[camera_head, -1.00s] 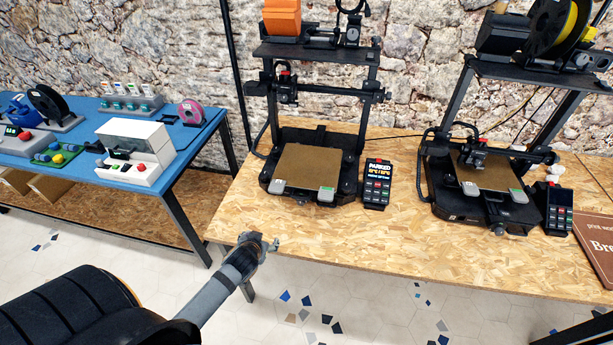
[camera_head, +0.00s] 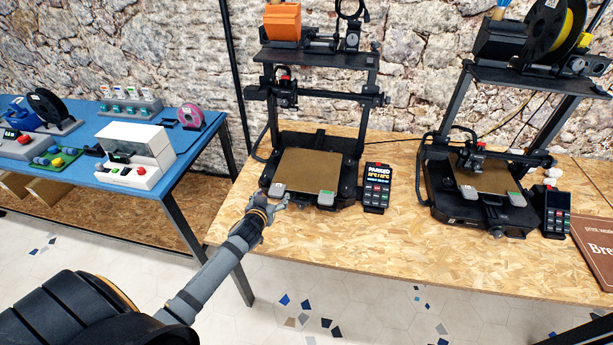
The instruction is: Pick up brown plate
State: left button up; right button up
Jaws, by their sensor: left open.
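A brown plate (camera_head: 309,171) lies flat on the bed of the left printer (camera_head: 314,140), with a grey tab and a grey-green tab at its front corners. A second brown plate (camera_head: 484,179) lies on the bed of the right printer (camera_head: 470,120), partly under its print head. My left gripper (camera_head: 283,201) is open and empty at the front left corner of the left printer's plate, close to the grey tab. I cannot tell whether it touches the tab. My right gripper is not in view.
A control box (camera_head: 377,187) reading "PARKED" stands right of the left printer. Another control box (camera_head: 556,212) stands beside the right printer. A brown sign (camera_head: 597,245) lies at the right. The wooden table (camera_head: 350,240) is clear along its front. A blue table (camera_head: 185,160) with devices stands at left.

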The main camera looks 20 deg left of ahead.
aim_at(277, 188)
pick_arm(q)
jog(key=x, duration=0.4)
jog(key=shift+s, duration=0.15)
jog(key=shift+c, duration=1.4)
grip_shut()
